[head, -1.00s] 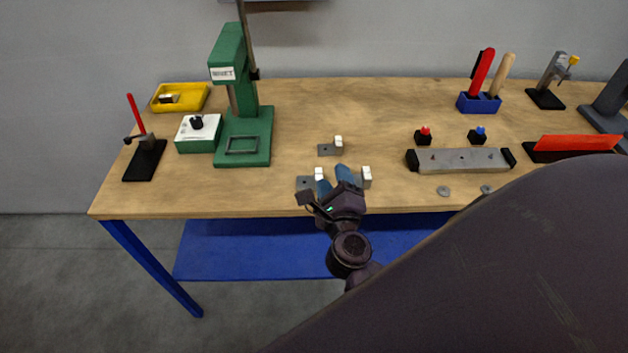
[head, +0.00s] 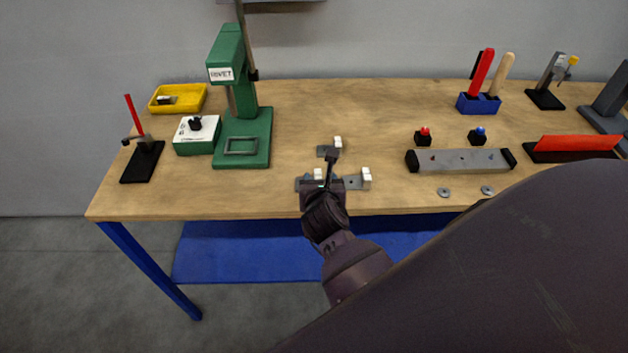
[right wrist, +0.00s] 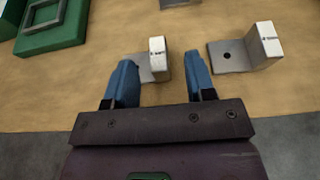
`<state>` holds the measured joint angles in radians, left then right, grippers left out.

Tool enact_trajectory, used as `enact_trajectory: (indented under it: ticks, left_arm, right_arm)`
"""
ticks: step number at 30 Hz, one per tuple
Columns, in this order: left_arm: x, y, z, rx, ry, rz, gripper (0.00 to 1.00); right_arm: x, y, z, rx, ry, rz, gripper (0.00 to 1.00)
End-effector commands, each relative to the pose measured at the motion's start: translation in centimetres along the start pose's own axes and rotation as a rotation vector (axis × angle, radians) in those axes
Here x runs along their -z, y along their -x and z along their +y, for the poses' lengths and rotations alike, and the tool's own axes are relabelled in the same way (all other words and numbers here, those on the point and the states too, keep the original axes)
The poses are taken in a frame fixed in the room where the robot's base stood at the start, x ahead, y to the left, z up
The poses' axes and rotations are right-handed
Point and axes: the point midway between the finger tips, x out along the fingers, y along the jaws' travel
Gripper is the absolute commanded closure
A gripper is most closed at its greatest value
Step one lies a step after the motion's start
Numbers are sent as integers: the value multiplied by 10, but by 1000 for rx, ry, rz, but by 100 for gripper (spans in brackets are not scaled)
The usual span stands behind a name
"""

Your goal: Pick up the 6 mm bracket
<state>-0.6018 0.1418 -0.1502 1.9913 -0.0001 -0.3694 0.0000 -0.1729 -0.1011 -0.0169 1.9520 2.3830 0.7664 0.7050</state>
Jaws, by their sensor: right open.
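Three small grey brackets with white-faced upright ends are on the wooden table. One is the back bracket (head: 337,142), one the front left bracket (head: 318,174) and one the front right bracket (head: 366,174). I cannot read which is the 6 mm one. My right gripper (head: 323,183) is over the front left bracket and partly hides it. In the right wrist view its blue fingers (right wrist: 160,64) are open, with the front left bracket (right wrist: 157,46) showing between their tips, not gripped. The front right bracket (right wrist: 228,56) is outside the right finger. My left gripper is not in view.
A green rivet press (head: 243,150) stands left of the brackets, with a green-and-white box (head: 196,140) beside it. A grey bar (head: 460,161) lies to the right, with two washers in front. The table's front edge is close to the front brackets.

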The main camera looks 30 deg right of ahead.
Motion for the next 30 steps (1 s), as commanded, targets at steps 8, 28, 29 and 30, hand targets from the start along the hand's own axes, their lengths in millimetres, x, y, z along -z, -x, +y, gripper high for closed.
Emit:
enact_trajectory:
  ticks: [8, 28, 29, 30]
  left_arm:
    - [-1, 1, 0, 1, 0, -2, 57]
    - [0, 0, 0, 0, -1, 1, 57]
    - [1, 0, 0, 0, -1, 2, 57]
    - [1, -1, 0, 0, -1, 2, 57]
  right_arm:
    - [-2, -20, 2, 0, 1, -2, 50]
    - [-1, -58, 3, 1, 1, -1, 62]
    - [-1, -58, 3, 1, 1, -1, 67]
    - [-1, -58, 3, 1, 1, -1, 73]
